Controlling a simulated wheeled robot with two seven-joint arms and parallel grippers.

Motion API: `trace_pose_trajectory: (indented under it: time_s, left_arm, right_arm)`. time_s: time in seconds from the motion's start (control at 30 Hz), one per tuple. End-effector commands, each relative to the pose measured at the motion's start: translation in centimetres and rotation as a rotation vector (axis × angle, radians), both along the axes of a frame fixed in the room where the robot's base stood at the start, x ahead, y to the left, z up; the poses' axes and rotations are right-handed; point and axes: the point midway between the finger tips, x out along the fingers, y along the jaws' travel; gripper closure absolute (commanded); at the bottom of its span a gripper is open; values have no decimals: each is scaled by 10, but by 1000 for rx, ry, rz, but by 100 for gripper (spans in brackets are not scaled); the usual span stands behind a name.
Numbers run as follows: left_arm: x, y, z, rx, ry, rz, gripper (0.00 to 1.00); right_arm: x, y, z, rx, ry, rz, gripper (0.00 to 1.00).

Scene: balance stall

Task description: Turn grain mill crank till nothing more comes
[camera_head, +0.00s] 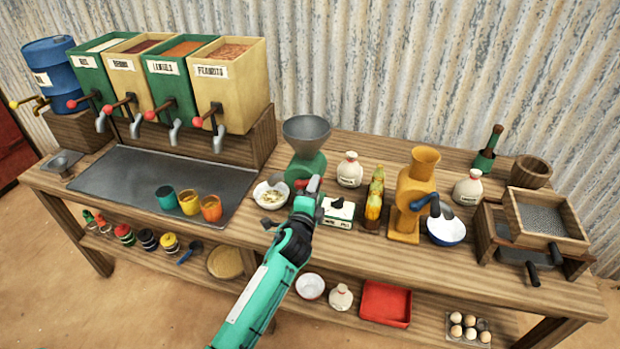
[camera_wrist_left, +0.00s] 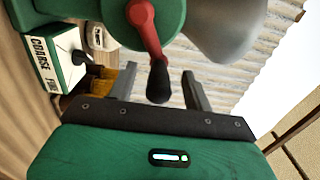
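The green grain mill (camera_head: 306,166) with its grey hopper (camera_head: 306,128) stands mid-table. No grain is discernible inside the hopper. In the left wrist view, the mill's red crank (camera_wrist_left: 146,32) ends in a black handle (camera_wrist_left: 159,82). My left gripper (camera_head: 308,190) is in front of the mill and partly hides it. In the wrist view the left gripper (camera_wrist_left: 161,84) is open, its fingers on either side of the handle with gaps to both. A white bowl (camera_head: 258,193) holding pale grain sits by the mill's left foot. My right gripper is not in view.
A green-and-white box (camera_head: 338,222) marked COARSE and FINE in the wrist view stands right of my gripper. Beyond it are corn cobs (camera_head: 374,200) and an orange mill (camera_head: 405,225) with a blue crank. Three cups (camera_head: 189,202) stand left on the dark tray (camera_head: 130,178).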

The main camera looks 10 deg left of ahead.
Motion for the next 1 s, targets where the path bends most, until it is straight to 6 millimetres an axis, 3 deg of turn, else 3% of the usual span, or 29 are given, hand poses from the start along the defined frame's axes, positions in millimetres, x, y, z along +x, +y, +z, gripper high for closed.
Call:
trace_pose_trajectory:
  time_s: [0.27, 1.0]
  left_arm:
    - [-4, 1, -1, 0, 2, 0, 49]
    - [-75, 3, -1, 0, 2, 0, 49]
  right_arm:
    - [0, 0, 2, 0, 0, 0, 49]
    - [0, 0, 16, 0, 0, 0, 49]
